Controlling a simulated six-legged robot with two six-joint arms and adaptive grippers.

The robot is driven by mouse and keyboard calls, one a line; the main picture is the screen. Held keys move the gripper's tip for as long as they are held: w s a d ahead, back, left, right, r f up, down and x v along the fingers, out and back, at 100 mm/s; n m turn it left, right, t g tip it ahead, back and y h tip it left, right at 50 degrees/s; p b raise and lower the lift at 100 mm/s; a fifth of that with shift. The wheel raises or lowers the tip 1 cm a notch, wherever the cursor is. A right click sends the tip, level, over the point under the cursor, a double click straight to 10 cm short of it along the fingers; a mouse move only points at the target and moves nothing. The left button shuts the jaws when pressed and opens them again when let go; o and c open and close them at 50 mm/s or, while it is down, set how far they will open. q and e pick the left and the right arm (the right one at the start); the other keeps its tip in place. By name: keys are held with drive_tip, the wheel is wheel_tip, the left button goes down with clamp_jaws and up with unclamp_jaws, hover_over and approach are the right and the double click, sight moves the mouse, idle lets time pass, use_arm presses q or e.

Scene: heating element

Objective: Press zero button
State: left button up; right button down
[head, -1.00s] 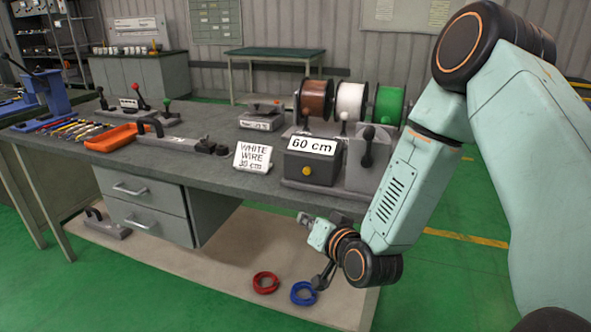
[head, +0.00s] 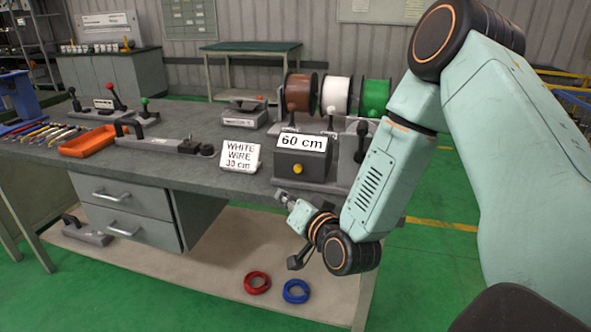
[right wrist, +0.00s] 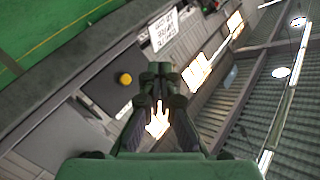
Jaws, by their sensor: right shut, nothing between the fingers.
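A dark box (head: 318,167) with a white display reading "60 cm" (head: 302,142) stands at the bench's front edge. A round yellow button (head: 298,169) is on its front face, below the display. The task's zero button carries no readable label, but this is the only button I see on the box. The button also shows in the right wrist view (right wrist: 125,79), left of my fingertips. My right gripper (head: 283,197) is shut and empty, below and slightly left of the button in the head view, apart from it. My left gripper is not in view.
A "WHITE WIRE 30 cm" sign (head: 240,157) stands left of the box. Brown, white and green spools (head: 336,95) and upright levers (head: 361,140) are behind and beside it. An orange tray (head: 88,142) lies further left. Red (head: 257,282) and blue (head: 296,291) coils lie below.

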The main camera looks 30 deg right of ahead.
drive_tip(key=shift+w, duration=0.15)
drive_tip(key=shift+w+d+p, duration=0.15)
drive_tip(key=shift+w+d, duration=0.75)
drive_tip(key=shift+d, duration=0.25)
drive_tip(key=shift+w+d+p, duration=0.2)
drive_tip(key=shift+w+d, duration=0.75)
drive_tip(key=shift+d, duration=0.15)
drive_tip(key=shift+w+d+p, duration=0.15)
drive_tip(key=shift+w+d, duration=0.75)
drive_tip(key=shift+d, duration=0.25)
drive_tip(key=shift+w+d, duration=0.3)
drive_tip(key=shift+d, duration=0.05)
drive_tip(key=shift+w+d, duration=0.3)
drive_tip(key=shift+d, duration=0.05)
drive_tip(key=shift+s+a, duration=0.6)
drive_tip(key=shift+a, duration=0.1)
drive_tip(key=shift+s+a, duration=1.6)
drive_tip(key=shift+a, duration=0.3)
